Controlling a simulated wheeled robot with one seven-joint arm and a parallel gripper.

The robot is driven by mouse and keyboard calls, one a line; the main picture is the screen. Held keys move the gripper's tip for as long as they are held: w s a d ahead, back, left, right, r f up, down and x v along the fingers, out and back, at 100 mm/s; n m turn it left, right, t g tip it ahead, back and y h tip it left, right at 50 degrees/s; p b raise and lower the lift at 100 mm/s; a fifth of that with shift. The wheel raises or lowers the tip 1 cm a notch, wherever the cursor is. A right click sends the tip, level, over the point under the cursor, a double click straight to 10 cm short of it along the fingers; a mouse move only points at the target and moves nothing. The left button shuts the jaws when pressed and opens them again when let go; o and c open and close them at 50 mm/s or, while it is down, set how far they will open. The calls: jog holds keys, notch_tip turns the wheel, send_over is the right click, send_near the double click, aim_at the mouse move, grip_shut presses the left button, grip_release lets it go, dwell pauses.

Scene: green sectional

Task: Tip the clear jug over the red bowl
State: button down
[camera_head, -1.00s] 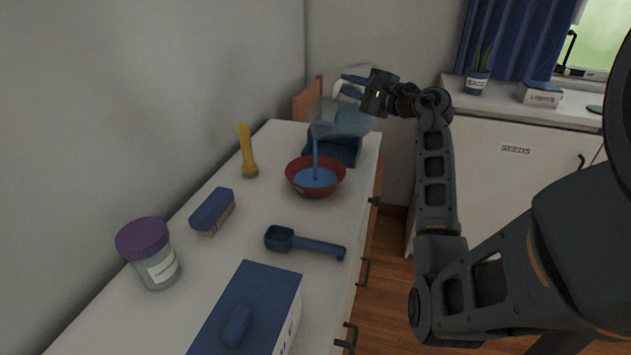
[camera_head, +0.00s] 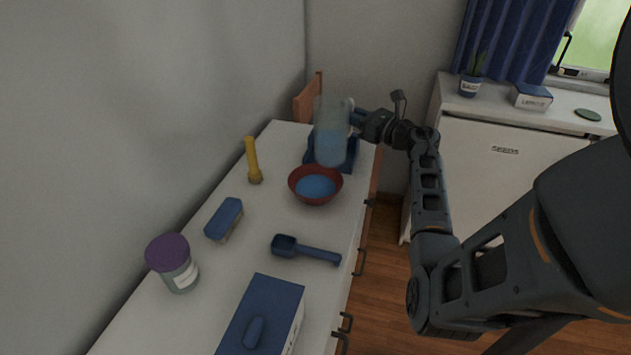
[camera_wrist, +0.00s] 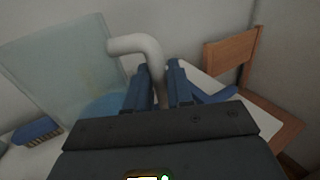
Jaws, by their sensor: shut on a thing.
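The clear jug (camera_head: 328,130) is nearly upright in the head view, above and just behind the red bowl (camera_head: 316,199). Blue liquid sits in its lower part. My gripper (camera_head: 356,118) is shut on the jug's handle at its right side; the wrist view shows the white handle (camera_wrist: 148,46) between the fingers (camera_wrist: 161,85) and the clear wall to the left. The red bowl stands upright on the white counter and holds blue liquid. No stream shows between jug and bowl. Whether the jug's base touches the blue item behind it cannot be told.
A blue tray-like item (camera_head: 347,160) lies behind the bowl, partly hidden by the jug. A yellow flashlight (camera_head: 252,160), a blue brush (camera_head: 224,219), a blue scoop (camera_head: 304,249), a purple-lidded jar (camera_head: 174,264) and a blue-topped box (camera_head: 262,318) stand along the counter.

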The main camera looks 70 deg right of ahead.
aim_at(353, 100)
jog(key=shift+r, duration=0.3)
notch_tip(353, 100, up, 2)
jog(key=shift+r+p, duration=0.2)
jog(key=shift+p, duration=0.9)
jog(key=shift+r, duration=0.75)
